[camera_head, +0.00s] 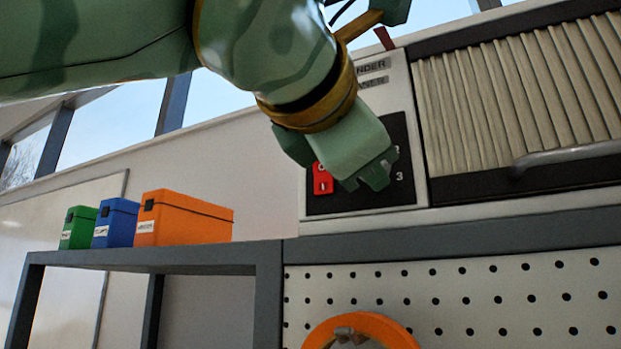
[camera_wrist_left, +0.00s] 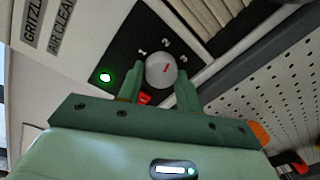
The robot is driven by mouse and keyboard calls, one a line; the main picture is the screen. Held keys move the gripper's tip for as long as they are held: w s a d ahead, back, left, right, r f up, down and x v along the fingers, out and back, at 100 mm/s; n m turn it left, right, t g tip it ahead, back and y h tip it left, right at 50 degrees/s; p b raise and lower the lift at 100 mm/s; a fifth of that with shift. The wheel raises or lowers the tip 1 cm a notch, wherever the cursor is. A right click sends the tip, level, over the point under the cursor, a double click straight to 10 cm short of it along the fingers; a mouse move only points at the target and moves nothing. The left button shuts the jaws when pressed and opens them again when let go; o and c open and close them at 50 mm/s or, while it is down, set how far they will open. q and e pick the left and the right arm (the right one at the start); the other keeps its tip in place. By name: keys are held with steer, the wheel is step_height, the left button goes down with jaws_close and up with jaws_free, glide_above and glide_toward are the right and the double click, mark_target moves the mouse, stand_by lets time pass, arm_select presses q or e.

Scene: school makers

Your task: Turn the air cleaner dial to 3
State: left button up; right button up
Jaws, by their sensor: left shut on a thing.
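The air cleaner (camera_head: 425,120) is a pale box with a black control panel (camera_head: 402,135). My left gripper (camera_head: 368,180) is in front of this panel and hides the dial in the head view. In the left wrist view the dial (camera_wrist_left: 158,76) is a pale round knob with a short slanted red mark. The numbers 1, 2 and 3 stand around its far side. The left gripper (camera_wrist_left: 160,88) has one finger on each side of the dial and is shut on it. My right gripper is not in view.
A red switch (camera_head: 322,180) and a lit green lamp (camera_wrist_left: 105,77) are on the panel beside the dial. A pleated filter (camera_head: 510,95) with a grey handle (camera_head: 570,155) is to the right. Green (camera_head: 78,228), blue (camera_head: 115,223) and orange (camera_head: 185,218) boxes stand on a shelf at left.

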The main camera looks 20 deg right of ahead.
arm_select(q)
steer(key=m+p, duration=0.1)
steer(key=m, duration=0.3)
steer(key=shift+r+y, duration=0.1)
steer(key=shift+y, duration=0.2)
steer(key=m+p, duration=0.1)
steer(key=m, duration=0.3)
steer(key=shift+m+t, duration=0.3)
steer(key=shift+m, duration=0.1)
steer(key=o, duration=1)
